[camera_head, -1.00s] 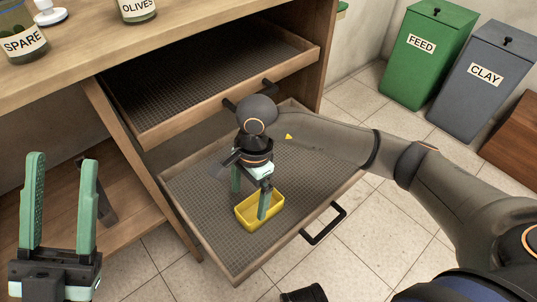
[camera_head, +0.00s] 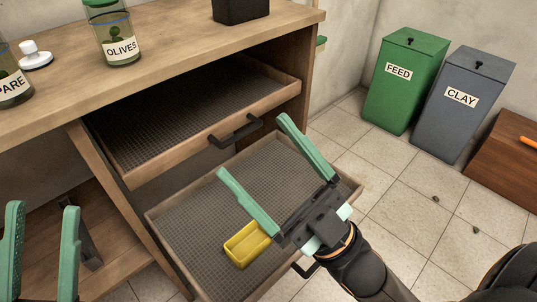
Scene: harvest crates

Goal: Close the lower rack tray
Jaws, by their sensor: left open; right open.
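The lower rack tray (camera_head: 190,214) is pulled out from the wooden rack, with a grey mesh floor and a black front handle (camera_head: 305,268) partly hidden by my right gripper. A yellow open bin (camera_head: 247,245) sits in the tray. My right gripper (camera_head: 250,145) is open and empty, above the right part of the lower tray, its fingers pointing toward the rack. My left gripper (camera_head: 42,208) is open and empty at the lower left, in front of the rack's left side.
The upper tray (camera_head: 215,155) also stands out, with its black handle (camera_head: 235,131). On the counter are a SPARE jar (camera_head: 12,88), an OLIVES jar (camera_head: 119,40) and a black box (camera_head: 240,8). FEED (camera_head: 406,82) and CLAY (camera_head: 462,105) bins stand at right.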

